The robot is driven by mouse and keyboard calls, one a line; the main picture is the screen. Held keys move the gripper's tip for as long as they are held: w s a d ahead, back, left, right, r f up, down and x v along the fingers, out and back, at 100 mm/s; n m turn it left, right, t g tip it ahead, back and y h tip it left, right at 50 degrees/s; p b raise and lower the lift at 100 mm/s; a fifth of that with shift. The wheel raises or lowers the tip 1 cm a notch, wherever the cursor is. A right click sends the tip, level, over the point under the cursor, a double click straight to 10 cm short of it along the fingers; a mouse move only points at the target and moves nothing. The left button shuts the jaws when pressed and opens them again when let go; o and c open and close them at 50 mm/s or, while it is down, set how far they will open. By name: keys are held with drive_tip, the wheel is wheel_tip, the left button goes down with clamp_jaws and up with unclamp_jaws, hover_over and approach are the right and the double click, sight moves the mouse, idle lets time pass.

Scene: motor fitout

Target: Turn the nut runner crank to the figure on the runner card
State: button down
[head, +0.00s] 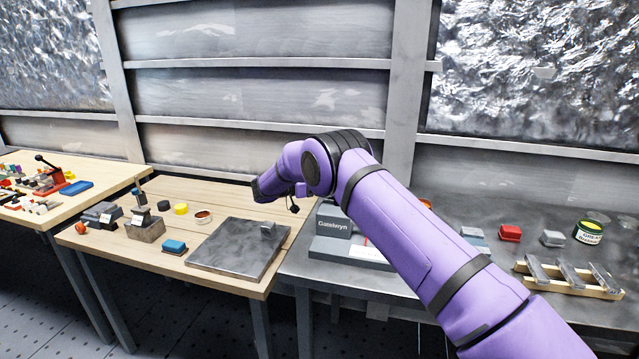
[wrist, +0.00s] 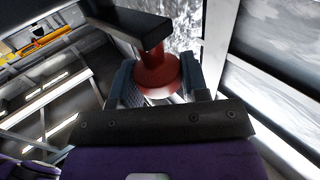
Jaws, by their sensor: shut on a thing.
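In the wrist view, my gripper (wrist: 158,75) is closed around a red handle (wrist: 157,76) with a flared lower end. A dark crank arm (wrist: 127,27) crosses at the handle's far end. The figure that the crank stands at cannot be read. In the head view, a grey box marked "Gatelwyn" (head: 334,223) stands at the near left of the grey bench, partly behind my purple arm. My arm hides much of this area.
A grey plate (head: 232,255) lies on the wooden table, with a blue block (head: 174,247) to its left. A red block (head: 510,233), a green-labelled tin (head: 589,232) and a wooden rack (head: 570,282) stand on the grey bench at right. A wall stands behind.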

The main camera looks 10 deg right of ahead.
drive_tip(key=shift+d+r, duration=0.1)
idle(0.3)
drive_tip(key=c, duration=0.7)
unclamp_jaws()
drive_tip(key=a, duration=0.7)
drive_tip(key=s+a, duration=0.1)
drive_tip(key=a, duration=0.2)
drive_tip(key=shift+a, duration=0.4)
